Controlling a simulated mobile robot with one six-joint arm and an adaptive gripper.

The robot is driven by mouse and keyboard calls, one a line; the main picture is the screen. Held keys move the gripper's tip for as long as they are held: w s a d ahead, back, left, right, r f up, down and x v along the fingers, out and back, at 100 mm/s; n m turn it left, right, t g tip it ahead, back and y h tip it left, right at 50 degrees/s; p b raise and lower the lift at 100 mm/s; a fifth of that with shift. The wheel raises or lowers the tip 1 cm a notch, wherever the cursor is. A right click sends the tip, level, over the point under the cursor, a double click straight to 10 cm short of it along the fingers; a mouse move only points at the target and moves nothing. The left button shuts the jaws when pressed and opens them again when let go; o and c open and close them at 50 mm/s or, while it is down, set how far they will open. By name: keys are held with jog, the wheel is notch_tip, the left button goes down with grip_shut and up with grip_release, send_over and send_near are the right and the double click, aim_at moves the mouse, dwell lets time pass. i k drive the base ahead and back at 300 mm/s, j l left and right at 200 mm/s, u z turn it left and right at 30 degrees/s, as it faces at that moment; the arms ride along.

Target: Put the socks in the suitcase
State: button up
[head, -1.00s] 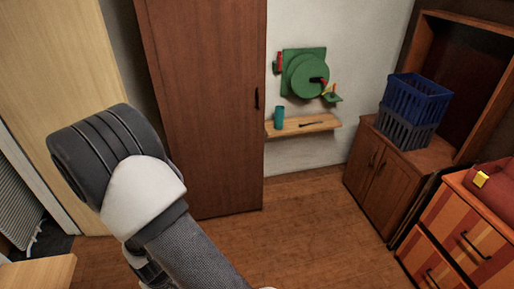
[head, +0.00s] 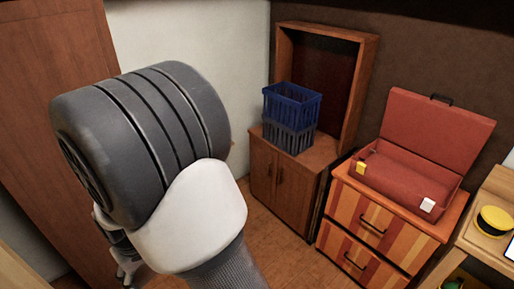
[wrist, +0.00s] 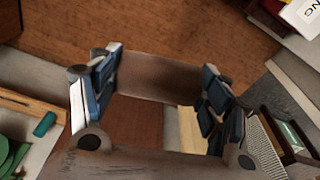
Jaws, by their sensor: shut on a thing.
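The red suitcase (head: 408,186) stands open on a striped chest of drawers in the head view, its lid raised at the back. It has a yellow and a white clasp in front. In the wrist view my gripper (wrist: 160,82) has its fingers apart around a plain brown thing (wrist: 160,76), which spans the gap between them. It is likely the socks, but its shape is hard to make out. In the head view my arm hides most of the gripper, which is at the lower left, well away from the suitcase.
A blue crate stacked on a dark crate (head: 288,137) stands on a brown cabinet (head: 283,190) left of the striped chest (head: 375,229). A wooden table with a yellow-and-black round thing (head: 494,220) is at the right edge. A tall brown wardrobe (head: 55,130) is at left.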

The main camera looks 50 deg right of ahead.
aim_at(403, 176)
jog(key=l+z, duration=0.5)
jog(key=i+l+z, duration=0.15)
jog(key=z, duration=0.35)
jog(key=i+l+z, duration=0.2)
jog(key=l+z, duration=0.3)
jog(key=i+l+z, duration=0.2)
jog(key=z, duration=0.3)
jog(key=i+l+z, duration=0.1)
jog(key=i+z, duration=0.2)
jog(key=z, duration=0.15)
jog(key=i+z, duration=0.25)
jog(key=z, duration=0.25)
jog(key=i+z, duration=0.3)
jog(key=z, duration=0.2)
jog(key=i+j+z, duration=0.15)
jog(key=z, duration=0.35)
jog(key=i+j, duration=0.05)
jog(key=i, duration=0.05)
